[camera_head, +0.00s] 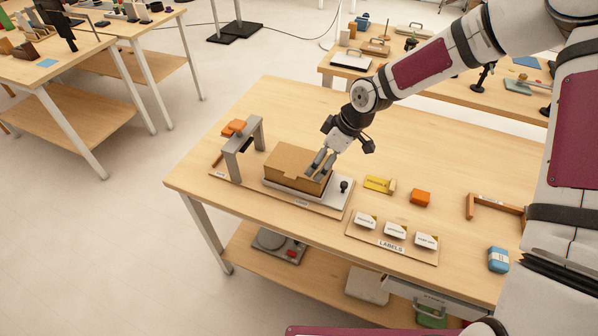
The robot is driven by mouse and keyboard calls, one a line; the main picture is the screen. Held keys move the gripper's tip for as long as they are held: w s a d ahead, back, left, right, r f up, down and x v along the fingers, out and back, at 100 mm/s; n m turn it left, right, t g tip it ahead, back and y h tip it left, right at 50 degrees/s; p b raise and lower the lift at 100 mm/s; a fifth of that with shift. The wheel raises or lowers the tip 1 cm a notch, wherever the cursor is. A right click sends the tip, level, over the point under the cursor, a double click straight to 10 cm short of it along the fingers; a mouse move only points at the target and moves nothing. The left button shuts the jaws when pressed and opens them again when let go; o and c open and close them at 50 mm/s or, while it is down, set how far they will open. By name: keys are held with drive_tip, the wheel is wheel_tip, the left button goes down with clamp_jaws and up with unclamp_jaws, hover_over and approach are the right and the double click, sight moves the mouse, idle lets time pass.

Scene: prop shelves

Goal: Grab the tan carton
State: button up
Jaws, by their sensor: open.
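The tan carton (293,169) is a brown cardboard box with a notch in its front edge. It rests on a grey plate (300,187) with a black knob at the right end, on the wooden table. My gripper (319,166) points down at the carton's right end, with its fingers apart. The fingers overlap the carton's right end in this view. I cannot tell whether they touch it or straddle its wall.
A grey arch (246,149) stands left of the carton. A yellow block (378,184), an orange block (420,198) and a label board (391,247) lie to the right. A blue object (498,259) sits near the right edge. The table behind the carton is mostly clear.

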sight(299, 170)
drive_tip(key=shift+p+x, duration=0.45)
drive_tip(key=shift+x, duration=2.55)
drive_tip(key=shift+s, duration=0.1)
drive_tip(key=c, duration=1)
